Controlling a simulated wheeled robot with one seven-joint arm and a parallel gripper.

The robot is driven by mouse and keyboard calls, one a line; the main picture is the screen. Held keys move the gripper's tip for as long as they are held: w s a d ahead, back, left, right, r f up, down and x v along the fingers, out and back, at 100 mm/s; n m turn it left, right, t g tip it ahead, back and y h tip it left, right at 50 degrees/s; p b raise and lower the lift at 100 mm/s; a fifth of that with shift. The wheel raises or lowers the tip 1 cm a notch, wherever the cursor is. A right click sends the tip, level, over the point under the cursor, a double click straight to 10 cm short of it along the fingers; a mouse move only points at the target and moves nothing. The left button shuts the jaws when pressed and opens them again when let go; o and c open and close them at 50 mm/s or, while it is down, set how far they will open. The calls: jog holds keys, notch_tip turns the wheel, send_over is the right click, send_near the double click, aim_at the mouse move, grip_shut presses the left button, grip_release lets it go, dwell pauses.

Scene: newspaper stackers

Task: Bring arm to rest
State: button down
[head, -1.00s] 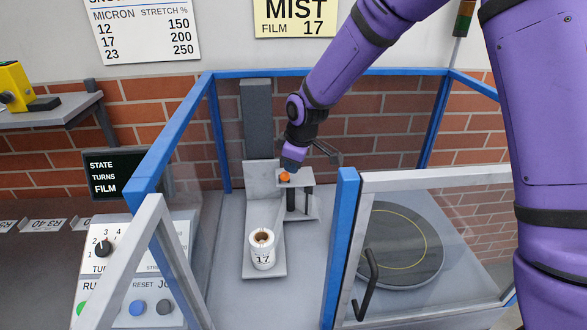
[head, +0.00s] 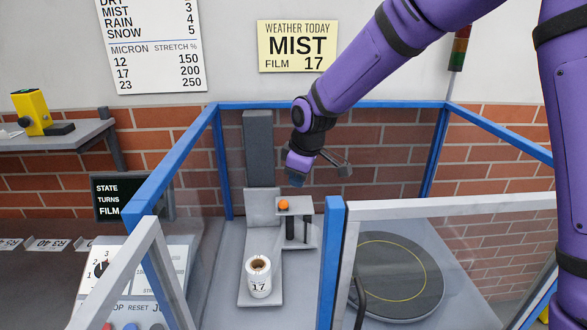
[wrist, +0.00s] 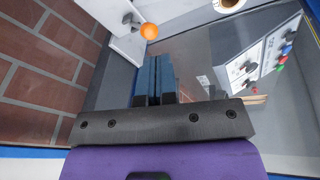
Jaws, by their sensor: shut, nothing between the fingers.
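My gripper (head: 296,179) is inside the blue-framed enclosure, raised above the small shelf with the orange ball (head: 283,204). It points down and is apart from the ball. In the wrist view my gripper (wrist: 154,75) shows its two dark blue fingers side by side, shut and empty. The orange ball (wrist: 149,31) lies ahead of the fingertips there. My purple arm reaches in from the upper right. A white film roll marked 17 (head: 259,284) stands upright on the grey carriage plate (head: 245,300), below and left of my gripper.
The blue frame (head: 333,260) and clear panels surround the enclosure. A door with a dark handle (head: 360,295) stands at the front, before a round turntable (head: 425,285). A control panel (head: 120,265) and a state display (head: 122,198) stand at the left. A yellow device (head: 32,112) sits on a shelf.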

jog(key=s+d+r+m+t+h, duration=0.1)
jog(key=s+d+r+m, duration=0.5)
jog(key=s+d+r, duration=0.7)
jog(key=s+d+r+m, duration=0.2)
jog(key=s+d+m, duration=0.2)
jog(key=s, duration=0.5)
jog(key=s+d+r+m+t+h, duration=0.1)
jog(key=s+d+m, duration=0.2)
jog(key=s+d, duration=0.6)
jog(key=shift+s+d+r+m+t, duration=0.15)
jog(key=shift+s+r+m+t, duration=0.15)
jog(key=shift+s+r+m, duration=0.15)
